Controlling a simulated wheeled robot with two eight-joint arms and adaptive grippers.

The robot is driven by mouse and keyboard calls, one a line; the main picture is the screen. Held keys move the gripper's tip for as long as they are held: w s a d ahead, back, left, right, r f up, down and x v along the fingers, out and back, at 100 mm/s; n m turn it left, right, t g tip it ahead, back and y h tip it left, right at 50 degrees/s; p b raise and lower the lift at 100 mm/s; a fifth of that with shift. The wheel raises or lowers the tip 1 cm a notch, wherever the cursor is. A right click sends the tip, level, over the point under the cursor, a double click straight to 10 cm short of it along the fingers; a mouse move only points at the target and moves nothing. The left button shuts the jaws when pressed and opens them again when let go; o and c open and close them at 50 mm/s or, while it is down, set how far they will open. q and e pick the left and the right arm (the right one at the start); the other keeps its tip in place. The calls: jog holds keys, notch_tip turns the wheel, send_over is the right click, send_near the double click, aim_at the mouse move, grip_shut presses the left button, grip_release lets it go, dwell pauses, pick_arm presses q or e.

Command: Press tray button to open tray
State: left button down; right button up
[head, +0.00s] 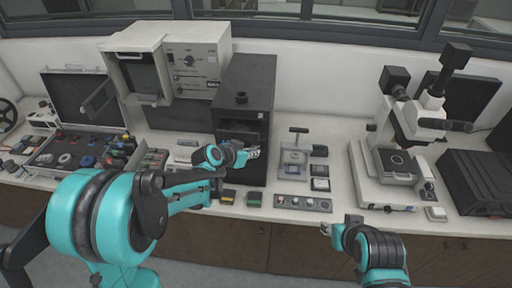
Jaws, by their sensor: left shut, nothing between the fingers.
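A tall black machine (248,82) stands on the bench left of centre, with a round knob on its top and a recessed front. I cannot tell which part of it is a tray or a tray button. My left gripper (254,153) is shut and empty, right at the front of this machine and hiding part of its lower face. I cannot tell whether the fingertips touch it. My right gripper (327,229) is low at the bench's front edge, well right of the machine; its fingers are too small to read.
A small press with a T-handle (298,133) stands right of the black machine, with a button strip (303,203) in front. A microscope (399,161) is at right, with a black box (475,179) beyond. A beige instrument (190,62) and an open tool case (78,98) are at left.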

pick_arm(q)
jog(key=shift+s, duration=0.3)
jog(key=s, duration=0.5)
jog(key=shift+a, duration=0.1)
dwell(0.9)
jog(key=s+a+f+n+y+b, duration=0.2)
jog(key=s+a+b, duration=0.1)
jog(key=s, duration=0.4)
jog(key=s+a+f+n+g+y+b, duration=0.1)
jog(key=s+a+f+n+y+b, duration=0.1)
jog(key=s, duration=0.6)
jog(key=s+a+f+n+g+y+b, duration=0.1)
jog(key=s+a+f+n+b, duration=0.1)
jog(key=s+a+f+b, duration=0.2)
jog(key=s+a+b, duration=0.2)
jog(key=s+b, duration=0.1)
jog(key=s, duration=0.1)
jog(key=shift+s+f+y+b, duration=0.15)
jog(key=shift+y+b, duration=0.15)
jog(key=shift+y, duration=0.1)
